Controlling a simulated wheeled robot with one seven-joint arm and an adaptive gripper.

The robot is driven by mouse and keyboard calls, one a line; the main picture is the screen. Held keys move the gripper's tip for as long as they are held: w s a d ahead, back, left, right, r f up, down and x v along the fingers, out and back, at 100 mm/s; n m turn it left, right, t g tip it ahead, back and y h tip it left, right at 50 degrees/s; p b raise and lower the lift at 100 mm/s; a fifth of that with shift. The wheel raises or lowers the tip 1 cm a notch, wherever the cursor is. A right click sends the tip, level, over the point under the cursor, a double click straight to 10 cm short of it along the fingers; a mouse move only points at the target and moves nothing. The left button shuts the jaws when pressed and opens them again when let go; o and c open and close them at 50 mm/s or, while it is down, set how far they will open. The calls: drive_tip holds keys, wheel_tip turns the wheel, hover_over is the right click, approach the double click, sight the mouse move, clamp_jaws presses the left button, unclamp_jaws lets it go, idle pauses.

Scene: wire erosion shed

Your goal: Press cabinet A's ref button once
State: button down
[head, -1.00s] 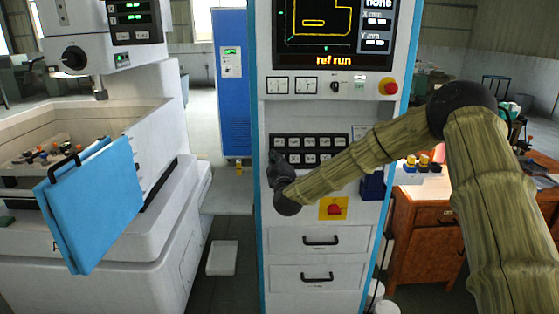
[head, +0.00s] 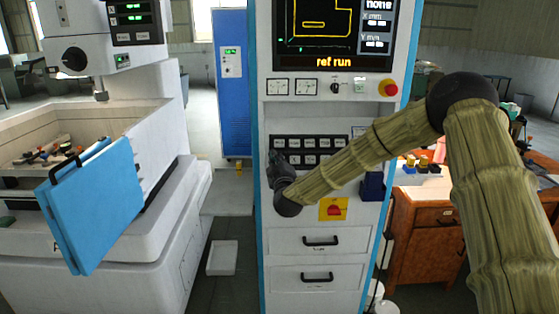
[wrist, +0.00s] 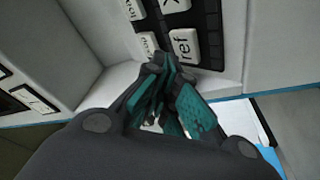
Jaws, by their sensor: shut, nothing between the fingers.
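Cabinet A (head: 345,218), tall and white with blue edges, stands in the middle of the head view. Its screen (head: 333,35) reads "ref run". A black keypad (head: 309,150) with pale keys sits below the screen. In the wrist view, the white ref button (wrist: 184,46) is at the keypad's edge, its label turned sideways. My gripper (head: 276,160) is at the keypad's lower left in the head view. In the wrist view, my gripper (wrist: 165,72) is shut and empty, its teal fingertips right beside the ref button. I cannot tell whether they touch it.
A red emergency knob (head: 388,88) and a red switch on a yellow plate (head: 333,209) are on the cabinet front. A wooden desk (head: 425,240) is right, behind my arm.

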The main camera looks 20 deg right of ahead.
drive_tip(key=s+r+p, duration=0.1)
drive_tip(key=s, duration=0.1)
drive_tip(key=s+a+r+p, duration=0.1)
drive_tip(key=s+r, duration=0.1)
idle(0.7)
drive_tip(key=shift+a, duration=0.1)
drive_tip(key=s+a+f+m+g+y, duration=0.1)
drive_tip(key=s+a+f+g, duration=0.2)
drive_tip(key=s+f, duration=0.7)
drive_tip(key=s+a+f+m+g+y, duration=0.1)
drive_tip(key=s+a+f+g+y, duration=0.3)
drive_tip(key=f, duration=1)
drive_tip(key=s+a+f+m+g+h, duration=0.1)
drive_tip(key=s+f+g, duration=0.1)
drive_tip(key=s+f, duration=0.85)
drive_tip(key=s+d+f+m+g, duration=0.1)
drive_tip(key=s+f+m+g, duration=0.3)
drive_tip(key=s+f, duration=0.95)
drive_tip(key=s+d+m+g, duration=0.1)
drive_tip(key=s+g, duration=0.1)
drive_tip(key=s, duration=0.6)
drive_tip(key=s+d+f+m+g, duration=0.1)
drive_tip(key=s+g, duration=0.1)
drive_tip(key=s, duration=0.6)
drive_tip(key=s+d+g+h, duration=0.1)
drive_tip(key=s+d+g, duration=0.1)
drive_tip(key=s, duration=0.5)
drive_tip(key=shift+s+f+m+g, duration=0.3)
drive_tip(key=shift+s+f+m, duration=0.1)
